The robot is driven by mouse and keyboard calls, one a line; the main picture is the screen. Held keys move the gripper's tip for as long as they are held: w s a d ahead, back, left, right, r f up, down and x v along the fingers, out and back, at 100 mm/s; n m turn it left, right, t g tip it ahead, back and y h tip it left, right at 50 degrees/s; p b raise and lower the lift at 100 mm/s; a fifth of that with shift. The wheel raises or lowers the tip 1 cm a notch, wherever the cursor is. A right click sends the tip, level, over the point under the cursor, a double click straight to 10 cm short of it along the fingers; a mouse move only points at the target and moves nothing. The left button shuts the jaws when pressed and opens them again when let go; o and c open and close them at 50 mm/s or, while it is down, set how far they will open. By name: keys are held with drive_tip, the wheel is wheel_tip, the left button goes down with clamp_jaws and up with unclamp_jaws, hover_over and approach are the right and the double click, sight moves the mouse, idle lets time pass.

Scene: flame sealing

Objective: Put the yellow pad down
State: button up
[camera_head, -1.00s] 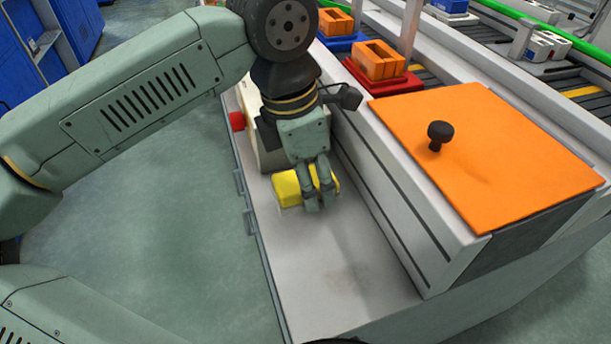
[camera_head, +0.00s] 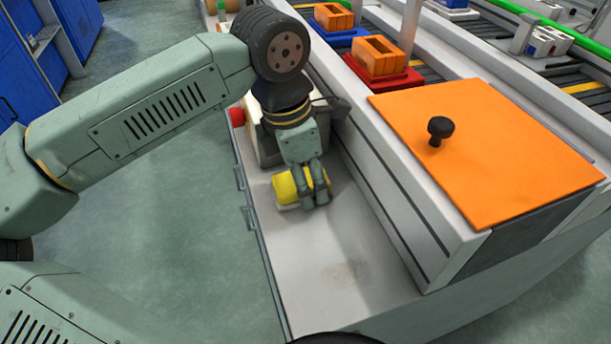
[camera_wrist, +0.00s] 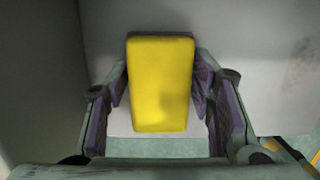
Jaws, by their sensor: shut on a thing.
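The yellow pad (camera_head: 287,188) is a small yellow block at the pale bench top (camera_head: 330,262). My gripper (camera_head: 314,203) is shut on it, with the fingers on either side. In the wrist view the pad (camera_wrist: 161,84) fills the space between the two fingers of my gripper (camera_wrist: 161,95). The pad is low over the bench; I cannot tell whether it touches the surface. The fingers hide part of the pad in the head view.
A white box with a red button (camera_head: 237,117) stands behind my gripper. A long raised housing with an orange lid (camera_head: 490,150) and black knob (camera_head: 440,128) runs along the right. Orange blocks (camera_head: 380,57) sit beyond it. The bench front is clear.

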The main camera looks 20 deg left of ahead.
drive_tip(key=o, duration=1.4)
drive_tip(key=shift+o, duration=0.2)
drive_tip(key=shift+r+p, duration=0.45)
drive_tip(key=shift+r, duration=0.05)
wheel_tip(320, 180, up, 11)
drive_tip(key=s+a, duration=0.1)
drive_tip(key=shift+a+r, duration=0.15)
drive_tip(key=shift+a, duration=0.2)
drive_tip(key=shift+s, duration=0.1)
